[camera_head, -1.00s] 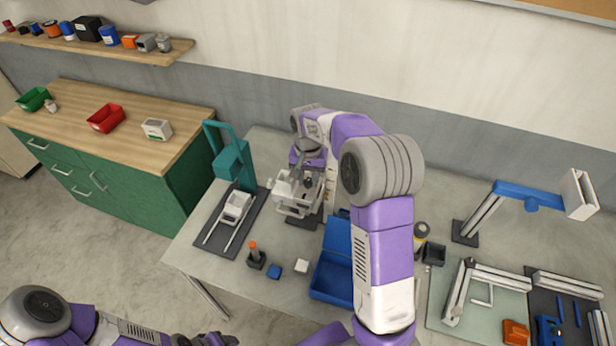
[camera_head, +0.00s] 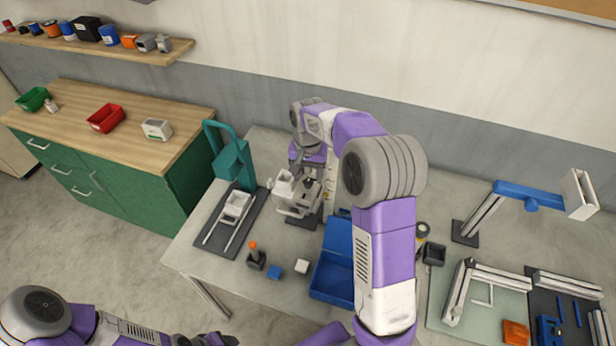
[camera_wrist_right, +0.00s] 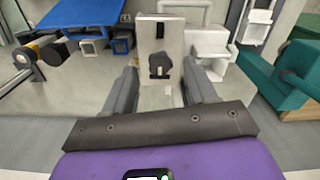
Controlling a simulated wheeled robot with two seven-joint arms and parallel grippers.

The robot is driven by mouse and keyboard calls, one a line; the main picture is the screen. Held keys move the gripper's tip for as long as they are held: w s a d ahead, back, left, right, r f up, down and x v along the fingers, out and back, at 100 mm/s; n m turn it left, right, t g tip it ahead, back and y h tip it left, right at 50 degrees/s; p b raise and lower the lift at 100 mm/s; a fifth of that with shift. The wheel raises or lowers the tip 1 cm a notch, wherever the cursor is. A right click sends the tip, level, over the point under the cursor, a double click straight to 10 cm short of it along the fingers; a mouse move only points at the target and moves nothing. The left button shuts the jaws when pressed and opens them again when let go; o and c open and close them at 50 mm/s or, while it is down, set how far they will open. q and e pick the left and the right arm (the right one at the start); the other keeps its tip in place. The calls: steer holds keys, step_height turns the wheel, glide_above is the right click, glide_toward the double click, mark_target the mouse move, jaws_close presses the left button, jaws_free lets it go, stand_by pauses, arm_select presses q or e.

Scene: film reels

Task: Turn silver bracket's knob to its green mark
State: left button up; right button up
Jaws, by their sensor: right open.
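The silver bracket (camera_wrist_right: 160,35) is a pale upright plate with a dark lobed knob (camera_wrist_right: 160,66) on its face and a dark slot above the knob. In the right wrist view my right gripper (camera_wrist_right: 160,72) is open, its two grey fingers on either side of the knob in the picture. Whether they touch it I cannot tell. In the head view my right gripper (camera_head: 308,172) is over the pale fixture on the table and partly hides it. I see no green mark. My left gripper (camera_head: 215,339) is at the bottom edge, its jaws unclear.
A teal press (camera_head: 232,160) with a white slide stands left of the fixture. A blue-topped lamp-like stand (camera_head: 530,195) is to the right.

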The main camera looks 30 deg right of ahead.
mark_target(308, 182)
step_height(308, 182, up, 6)
stand_by(0.7)
